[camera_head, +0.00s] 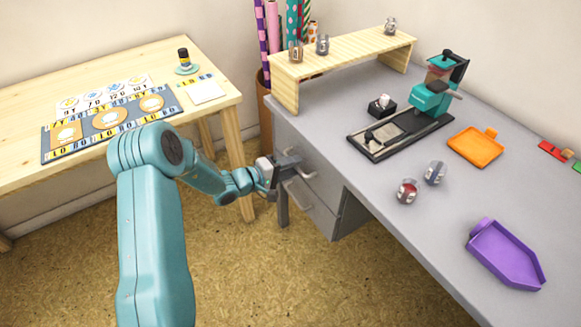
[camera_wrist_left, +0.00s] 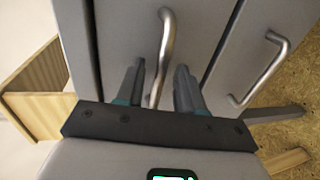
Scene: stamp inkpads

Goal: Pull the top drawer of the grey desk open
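The grey desk (camera_head: 286,125) stands on the right with two drawers under its left end. The top drawer (camera_head: 322,175) looks shut. My left gripper (camera_head: 290,161) is at the front of this drawer, by its metal handle (camera_head: 306,173). In the left wrist view the two fingers of my left gripper (camera_wrist_left: 160,70) are apart, one on each side of the top drawer's handle (camera_wrist_left: 167,38). The handle lies between them, with gaps visible. The lower drawer's handle (camera_wrist_left: 272,67) is to the right there, clear of the fingers. My right gripper is not in view.
A wooden table (camera_head: 225,85) with a game mat stands at left. A wooden shelf (camera_head: 345,50), a teal machine (camera_head: 432,95), an orange tray (camera_head: 475,147) and a purple tray (camera_head: 505,255) are on the desk. Open floor lies before the drawers.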

